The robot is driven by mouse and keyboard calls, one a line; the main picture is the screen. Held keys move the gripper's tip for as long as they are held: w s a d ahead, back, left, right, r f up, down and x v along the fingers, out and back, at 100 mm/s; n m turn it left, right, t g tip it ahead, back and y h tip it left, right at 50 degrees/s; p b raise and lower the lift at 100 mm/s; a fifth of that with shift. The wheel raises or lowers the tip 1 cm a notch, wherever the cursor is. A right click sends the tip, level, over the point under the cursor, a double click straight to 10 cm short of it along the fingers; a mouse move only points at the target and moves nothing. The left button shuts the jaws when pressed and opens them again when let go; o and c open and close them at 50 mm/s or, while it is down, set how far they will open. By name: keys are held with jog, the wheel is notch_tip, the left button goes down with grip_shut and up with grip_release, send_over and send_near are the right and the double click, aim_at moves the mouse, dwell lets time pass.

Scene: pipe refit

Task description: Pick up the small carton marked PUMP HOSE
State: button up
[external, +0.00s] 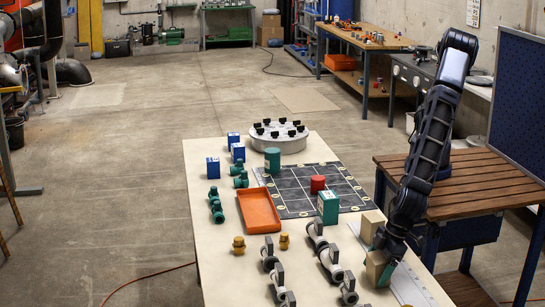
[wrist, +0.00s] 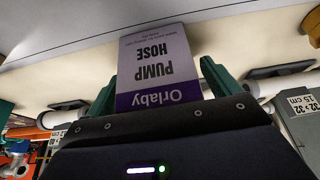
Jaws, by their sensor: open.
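The small carton marked PUMP HOSE (wrist: 158,68) fills the middle of the wrist view, with a white and purple label that reads upside down. My gripper (wrist: 160,88) is open, with one green finger on each side of the carton. A gap shows at the right finger; contact at the left one is hard to tell. In the external view my gripper (external: 382,256) reaches down over a tan carton (external: 376,271) at the table's right side. That carton's label is hidden there, and my gripper covers part of it.
Another tan carton (external: 371,226) stands just behind. Grey and white pipe fittings (external: 329,262) stand to the left. A teal and white box (external: 328,207), a black grid mat (external: 292,200) and an orange tray (external: 258,211) lie farther back. A slatted wooden bench (external: 460,180) is at right.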

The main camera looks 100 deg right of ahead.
jog(key=shift+w+f, duration=0.1)
jog(key=shift+f, duration=0.1)
jog(key=c, duration=1.1)
jog(key=shift+r, duration=0.1)
